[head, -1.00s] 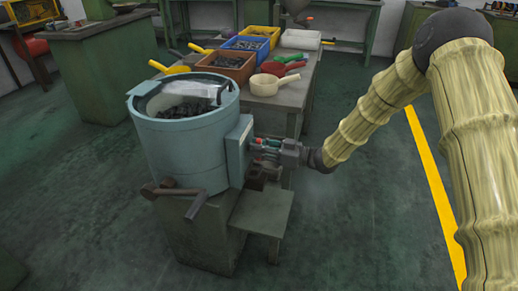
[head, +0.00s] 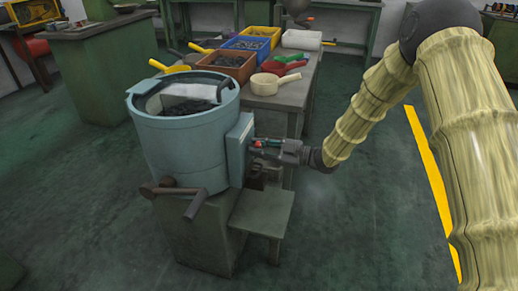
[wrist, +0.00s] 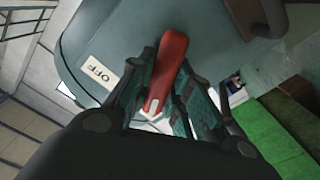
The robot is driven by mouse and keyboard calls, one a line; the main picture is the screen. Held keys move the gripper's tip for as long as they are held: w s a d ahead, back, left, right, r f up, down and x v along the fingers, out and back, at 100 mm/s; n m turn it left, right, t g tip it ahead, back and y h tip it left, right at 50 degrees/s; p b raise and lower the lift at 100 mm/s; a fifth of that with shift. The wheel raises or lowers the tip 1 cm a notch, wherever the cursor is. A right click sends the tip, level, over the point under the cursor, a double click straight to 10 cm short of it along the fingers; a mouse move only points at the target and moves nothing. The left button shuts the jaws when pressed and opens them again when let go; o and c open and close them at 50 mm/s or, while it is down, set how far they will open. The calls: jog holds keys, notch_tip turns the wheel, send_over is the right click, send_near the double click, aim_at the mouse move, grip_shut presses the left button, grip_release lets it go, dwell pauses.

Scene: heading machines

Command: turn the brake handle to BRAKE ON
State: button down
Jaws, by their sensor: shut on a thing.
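The red brake handle (wrist: 166,70) lies between the fingers of my gripper (wrist: 165,82) in the wrist view, with its pale tip toward the camera. The fingers are shut on it. A white plate reading OFF (wrist: 100,73) is on the blue-grey housing left of the handle. No ON label can be read. In the head view, my gripper (head: 260,144) is at the right side of the blue-grey drum (head: 185,150), by a flat box on its wall (head: 239,143). Only a little red shows there, and the fingers hide most of the handle.
A green-grey pedestal (head: 192,228) carries the drum, with a small shelf (head: 262,212) below my gripper. A dark bar (head: 196,203) sticks out at the drum's front. Behind is a bench (head: 285,98) with bins and scoops. The floor at right is clear.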

dwell(0.3)
jog(key=c, duration=1.3)
grip_release()
jog(key=v, duration=1.2)
